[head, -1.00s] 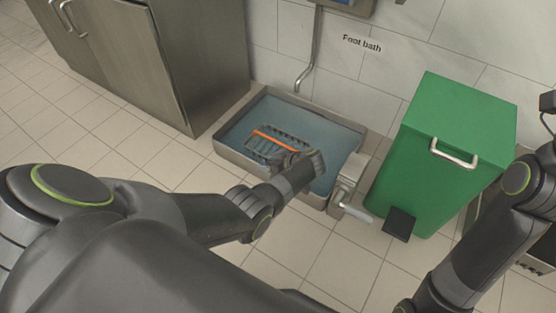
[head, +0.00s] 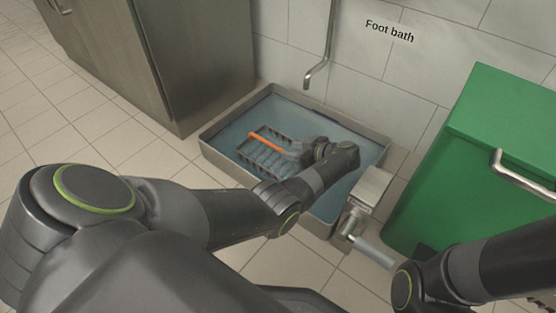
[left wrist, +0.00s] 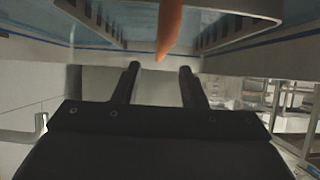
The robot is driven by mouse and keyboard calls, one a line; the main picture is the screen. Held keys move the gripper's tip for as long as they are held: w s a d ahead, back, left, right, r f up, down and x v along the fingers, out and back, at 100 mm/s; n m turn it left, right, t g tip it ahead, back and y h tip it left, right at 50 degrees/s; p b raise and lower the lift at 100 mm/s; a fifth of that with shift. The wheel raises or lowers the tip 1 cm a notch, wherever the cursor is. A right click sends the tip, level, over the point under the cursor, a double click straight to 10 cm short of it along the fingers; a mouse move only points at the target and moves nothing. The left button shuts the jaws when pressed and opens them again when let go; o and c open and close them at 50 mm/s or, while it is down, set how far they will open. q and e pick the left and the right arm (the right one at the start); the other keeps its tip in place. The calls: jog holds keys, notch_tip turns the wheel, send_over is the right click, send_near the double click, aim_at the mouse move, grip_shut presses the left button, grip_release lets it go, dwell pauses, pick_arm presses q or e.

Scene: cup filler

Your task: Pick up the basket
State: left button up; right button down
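The basket (head: 256,160) is dark and slatted, with an orange handle bar (head: 266,143), and sits in the blue-floored foot bath (head: 228,174). My left gripper (head: 292,153) is over the bath at the basket's right side, close to one end of the handle. In the left wrist view my left gripper (left wrist: 161,70) is open, its two fingers apart. The orange handle (left wrist: 170,28) comes down between and just beyond the fingertips, and I see no grip on it. The basket's dark sides show at the upper left and right there. My right gripper is out of view.
A metal cabinet (head: 190,60) stands left of the bath. A green bin (head: 470,165) with a metal handle stands to the right. A metal fixture (head: 365,195) is at the bath's right edge. A spout pipe (head: 328,50) hangs on the tiled wall.

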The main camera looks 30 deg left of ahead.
aim_at(280, 149)
pick_arm(q)
jog(key=b+x, duration=0.3)
jog(key=x, duration=0.1)
jog(key=shift+a+f, duration=0.25)
jog(key=shift+f, duration=0.1)
jog(key=shift+a+f, duration=0.1)
jog(key=shift+a, duration=0.35)
grip_shut()
